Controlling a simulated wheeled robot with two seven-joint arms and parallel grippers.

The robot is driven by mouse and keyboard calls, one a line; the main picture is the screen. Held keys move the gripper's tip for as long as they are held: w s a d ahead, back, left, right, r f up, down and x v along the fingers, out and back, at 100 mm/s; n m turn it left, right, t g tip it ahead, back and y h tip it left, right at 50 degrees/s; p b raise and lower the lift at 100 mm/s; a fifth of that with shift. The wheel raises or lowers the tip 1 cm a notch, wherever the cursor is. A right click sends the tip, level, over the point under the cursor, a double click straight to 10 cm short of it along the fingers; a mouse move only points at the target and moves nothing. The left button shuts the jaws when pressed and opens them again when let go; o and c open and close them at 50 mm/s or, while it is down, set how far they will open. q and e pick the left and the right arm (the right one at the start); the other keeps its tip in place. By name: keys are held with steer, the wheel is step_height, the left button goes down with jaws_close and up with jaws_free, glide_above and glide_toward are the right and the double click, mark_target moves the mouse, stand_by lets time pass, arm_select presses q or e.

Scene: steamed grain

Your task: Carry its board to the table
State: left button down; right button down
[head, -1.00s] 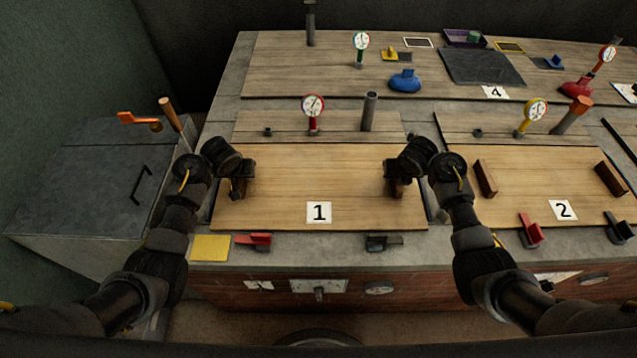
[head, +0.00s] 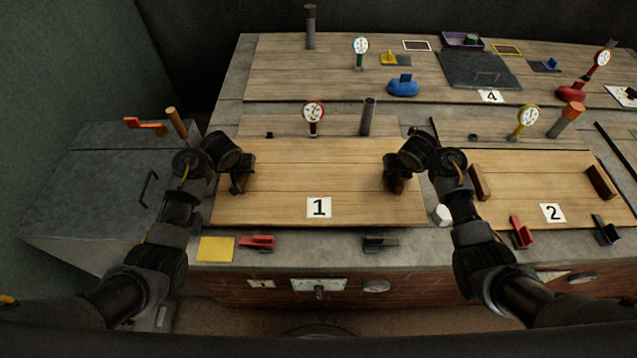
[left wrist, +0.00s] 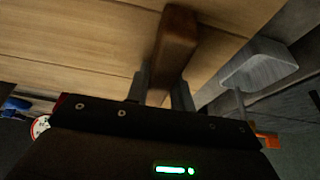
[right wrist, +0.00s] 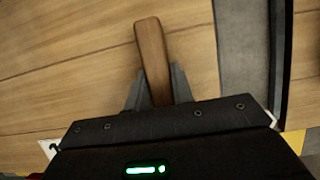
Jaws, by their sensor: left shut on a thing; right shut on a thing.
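The wooden board marked 1 (head: 310,175) spans the left bay of the counter and looks about level, close over the counter; the gap under it cannot be judged. My left gripper (head: 240,183) is shut on the brown wooden handle at its left end, which shows in the left wrist view (left wrist: 176,40). My right gripper (head: 396,182) is shut on the handle at its right end, which shows in the right wrist view (right wrist: 151,50). In the head view the grippers mostly hide both handles. No separate table can be made out.
A second board (head: 540,180) with two handles lies to the right. Behind board 1 stand a red-rimmed gauge (head: 313,112) and a grey pipe (head: 367,117). A grey cabinet (head: 95,190) is at the left. A small white object (head: 442,214) sits beside my right arm.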

arm_select(q)
steer(key=shift+a+r, duration=0.1)
steer(key=shift+r, duration=0.15)
arm_select(e)
steer(key=shift+w+r, duration=0.1)
steer(key=shift+r, duration=0.25)
